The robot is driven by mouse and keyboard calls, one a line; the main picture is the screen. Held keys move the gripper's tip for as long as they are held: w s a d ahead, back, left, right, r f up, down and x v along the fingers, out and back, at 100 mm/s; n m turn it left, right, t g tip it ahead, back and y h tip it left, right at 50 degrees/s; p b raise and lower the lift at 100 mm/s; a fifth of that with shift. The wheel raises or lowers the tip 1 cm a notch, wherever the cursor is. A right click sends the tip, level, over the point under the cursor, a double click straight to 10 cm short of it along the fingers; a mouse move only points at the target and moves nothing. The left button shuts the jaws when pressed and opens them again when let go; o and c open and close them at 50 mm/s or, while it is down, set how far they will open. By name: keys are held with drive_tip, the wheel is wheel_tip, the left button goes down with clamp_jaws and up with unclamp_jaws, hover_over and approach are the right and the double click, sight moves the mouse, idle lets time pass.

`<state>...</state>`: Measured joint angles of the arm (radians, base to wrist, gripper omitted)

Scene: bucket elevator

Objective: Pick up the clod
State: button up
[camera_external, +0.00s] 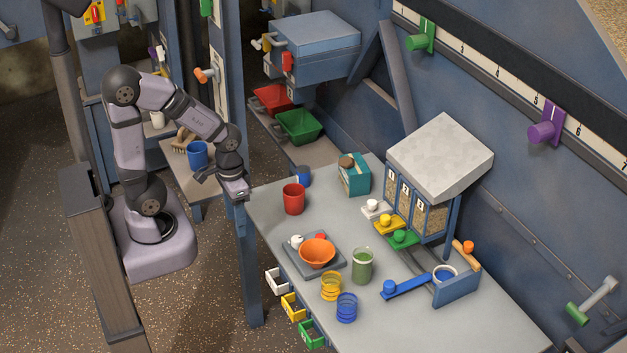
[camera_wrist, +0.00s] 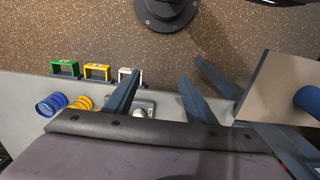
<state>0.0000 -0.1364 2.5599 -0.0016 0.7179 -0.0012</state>
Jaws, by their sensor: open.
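A brown lump (camera_external: 347,161), which may be the clod, sits at the top of a teal box (camera_external: 354,178) at the back left of the grey table; I cannot be sure what it is. My gripper (camera_external: 237,192) is at the table's left corner, to the left of the teal box and apart from it. In the wrist view my gripper (camera_wrist: 158,92) shows two dark fingers spread apart, with nothing between them. The lump and teal box do not show in the wrist view.
A red cup (camera_external: 293,199) and a small blue cup (camera_external: 303,176) stand between my gripper and the teal box. An orange bowl (camera_external: 317,252), a green jar (camera_external: 362,266) and colored rings (camera_external: 331,286) stand nearer the front. A dispenser (camera_external: 440,158) rises at the right.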

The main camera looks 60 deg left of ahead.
drive_tip(key=shift+o, duration=0.4)
drive_tip(key=t+p, duration=0.1)
drive_tip(key=t, duration=1.2)
approach(345, 160)
drive_tip(key=w+f, duration=0.1)
drive_tip(key=f, duration=0.1)
drive_tip(key=shift+w+d+f+n+y+p, duration=0.15)
drive_tip(key=shift+w+n+y+p, duration=0.1)
drive_tip(key=shift+w, duration=0.35)
drive_tip(key=shift+w+a+f+n+y+p, duration=0.15)
drive_tip(key=shift+w+p, duration=0.1)
drive_tip(key=shift+w, duration=0.35)
drive_tip(key=shift+w+d+p, duration=0.15)
drive_tip(key=shift+w+p, duration=0.25)
drive_tip(key=shift+w, duration=0.1)
drive_tip(key=shift+r+p+x, duration=0.2)
drive_tip(key=shift+p+x, duration=0.5)
drive_tip(key=shift+x, duration=1.45)
drive_tip(key=shift+t, duration=0.3)
drive_tip(key=c, duration=1.2)
